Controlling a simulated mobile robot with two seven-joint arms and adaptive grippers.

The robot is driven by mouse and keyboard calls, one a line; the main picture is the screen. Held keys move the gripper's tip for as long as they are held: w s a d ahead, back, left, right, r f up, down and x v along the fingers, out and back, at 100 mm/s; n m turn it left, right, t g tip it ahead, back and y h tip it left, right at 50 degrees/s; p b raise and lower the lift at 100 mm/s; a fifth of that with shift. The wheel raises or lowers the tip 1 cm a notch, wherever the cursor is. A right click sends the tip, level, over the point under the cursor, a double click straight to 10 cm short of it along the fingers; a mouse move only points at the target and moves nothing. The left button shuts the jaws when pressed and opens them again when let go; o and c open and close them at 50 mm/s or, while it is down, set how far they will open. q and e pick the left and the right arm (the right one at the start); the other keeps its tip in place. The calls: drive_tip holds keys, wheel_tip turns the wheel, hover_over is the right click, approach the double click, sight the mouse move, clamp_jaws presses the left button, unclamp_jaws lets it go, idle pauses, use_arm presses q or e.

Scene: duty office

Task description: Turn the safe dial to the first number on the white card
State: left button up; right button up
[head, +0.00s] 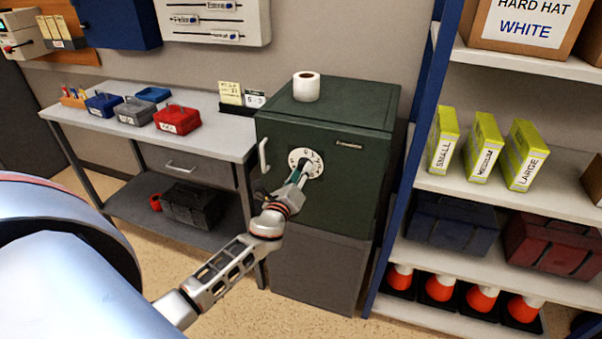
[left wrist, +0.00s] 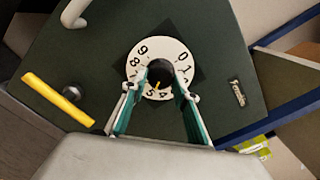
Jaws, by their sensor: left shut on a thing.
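The dark green safe (head: 378,150) stands beside the table, its front facing me. Its white numbered dial (head: 306,153) is on the door; the dial (left wrist: 140,53) fills the middle of the left wrist view. My left gripper (head: 302,172) is shut on the black dial knob (left wrist: 159,70). A small orange mark on the knob points down between the 4 and the 5. My fingers hide part of the number ring. The white card (head: 254,98) stands on the table's right end; it seems to read 5 - 3, small in view. My right gripper is not seen.
A white safe handle (head: 263,156) is left of the dial. A paper roll (head: 306,87) stands on the safe. A blue-framed shelf (head: 408,150) is close on the right.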

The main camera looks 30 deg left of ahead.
use_arm(q)
drive_tip(key=o, duration=1.1)
drive_tip(key=v, duration=1.2)
drive_tip(key=s+d+f+n+g+h, duration=0.2)
drive_tip(key=s+d+f+n, duration=0.4)
drive_tip(key=s+f+n, duration=0.1)
drive_tip(key=s+d+f+n+g+h, duration=0.2)
drive_tip(key=s+d+f+n, duration=0.4)
drive_tip(key=s+f+n, duration=0.1)
drive_tip(key=s+d+f+n+g+h, duration=0.2)
drive_tip(key=s+d+f+n, duration=0.4)
drive_tip(key=s+d+f, duration=0.1)
drive_tip(key=shift+s+f+n+g, duration=0.15)
drive_tip(key=shift+f+n+g, duration=0.05)
drive_tip(key=shift+n+g, duration=0.2)
